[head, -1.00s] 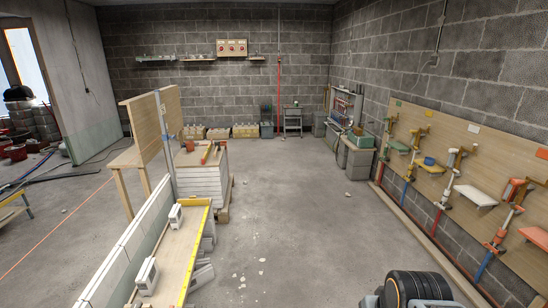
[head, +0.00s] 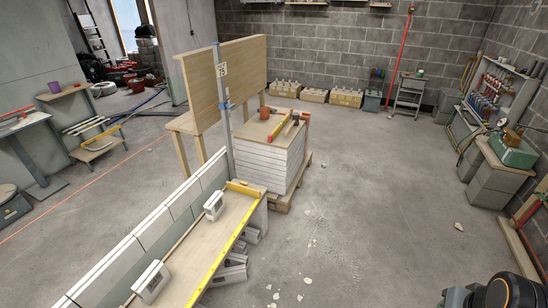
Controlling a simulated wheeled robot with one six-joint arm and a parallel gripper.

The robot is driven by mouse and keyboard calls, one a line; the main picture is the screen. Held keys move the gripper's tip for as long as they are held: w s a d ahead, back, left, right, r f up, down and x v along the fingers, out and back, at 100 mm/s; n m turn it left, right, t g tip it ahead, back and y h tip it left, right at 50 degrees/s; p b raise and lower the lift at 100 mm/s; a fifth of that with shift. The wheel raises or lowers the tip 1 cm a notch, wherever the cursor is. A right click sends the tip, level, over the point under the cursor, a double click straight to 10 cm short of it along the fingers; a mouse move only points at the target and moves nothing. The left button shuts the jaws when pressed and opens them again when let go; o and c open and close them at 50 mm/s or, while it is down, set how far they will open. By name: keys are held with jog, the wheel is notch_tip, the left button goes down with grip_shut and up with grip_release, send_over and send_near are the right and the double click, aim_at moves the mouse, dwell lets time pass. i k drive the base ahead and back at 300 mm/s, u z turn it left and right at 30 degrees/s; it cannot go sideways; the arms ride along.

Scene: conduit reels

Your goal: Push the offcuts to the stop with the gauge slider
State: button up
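A long wooden bench board (head: 197,251) runs from the lower left toward the middle, with a yellow strip (head: 226,249) along its right edge. Two short light-grey pieces stand on it, apart: a nearer piece (head: 151,281) and a farther piece (head: 213,206). They look like the offcuts, but I cannot be sure. A yellow bar (head: 245,187) crosses the far end of the board and may be the stop. I cannot make out the gauge slider. My gripper is not in view.
A row of pale panels (head: 150,246) borders the board's left side. Beyond its far end stands a stack of white slabs (head: 272,165) on a pallet, with tools on top. A tall wooden panel (head: 225,84) stands behind. The floor to the right (head: 380,200) is mostly clear, with small debris.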

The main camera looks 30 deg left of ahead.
aim_at(244, 190)
jog(key=u, duration=0.25)
jog(key=i, duration=1.85)
jog(key=u, duration=1.5)
jog(key=i, duration=1.05)
jog(key=u, duration=1.4)
jog(key=i, duration=0.45)
jog(key=u, duration=0.3)
